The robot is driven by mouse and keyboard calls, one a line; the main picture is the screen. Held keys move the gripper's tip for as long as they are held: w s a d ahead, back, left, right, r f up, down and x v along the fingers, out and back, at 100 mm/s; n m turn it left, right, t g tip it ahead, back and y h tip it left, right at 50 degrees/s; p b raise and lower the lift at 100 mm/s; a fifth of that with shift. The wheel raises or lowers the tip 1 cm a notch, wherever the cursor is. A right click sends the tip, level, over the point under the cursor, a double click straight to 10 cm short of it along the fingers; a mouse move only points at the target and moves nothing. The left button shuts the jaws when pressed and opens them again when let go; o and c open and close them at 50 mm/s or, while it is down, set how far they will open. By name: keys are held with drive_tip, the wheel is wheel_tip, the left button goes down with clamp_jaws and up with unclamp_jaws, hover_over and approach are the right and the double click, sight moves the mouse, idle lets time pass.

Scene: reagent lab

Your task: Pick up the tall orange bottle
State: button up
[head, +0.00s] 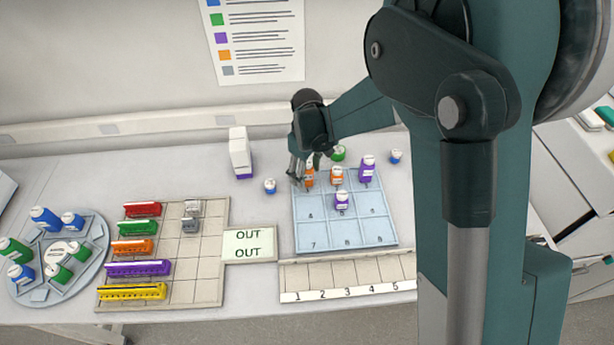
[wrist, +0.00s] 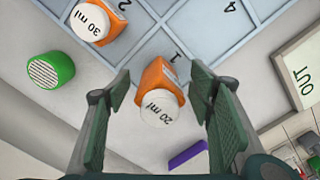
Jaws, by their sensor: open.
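A slim orange bottle (head: 309,176) with a white cap stands in cell 1 of the blue numbered tray (head: 318,238). In the wrist view this orange bottle (wrist: 157,75) has "20 ml" on its cap. My gripper (wrist: 163,92) is open, with one finger on each side of the bottle and visible gaps between. In the head view my gripper (head: 301,172) is at the tray's back-left corner, partly hiding the bottle. A second, wider-looking orange bottle (head: 336,175) stands in cell 2; the wrist view shows this orange bottle (wrist: 92,22) marked "30 ml".
Purple bottles (head: 367,169) (head: 342,202) stand in the tray. A green bottle (head: 338,153) is behind it, blue bottles (head: 270,186) (head: 395,156) flank it. A white box (head: 239,152) stands back left. A carousel (head: 90,277), rack (head: 205,262) and OUT mat (head: 249,244) are left.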

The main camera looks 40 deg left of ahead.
drive_tip(key=shift+f, duration=0.8)
drive_tip(key=c, duration=1.1)
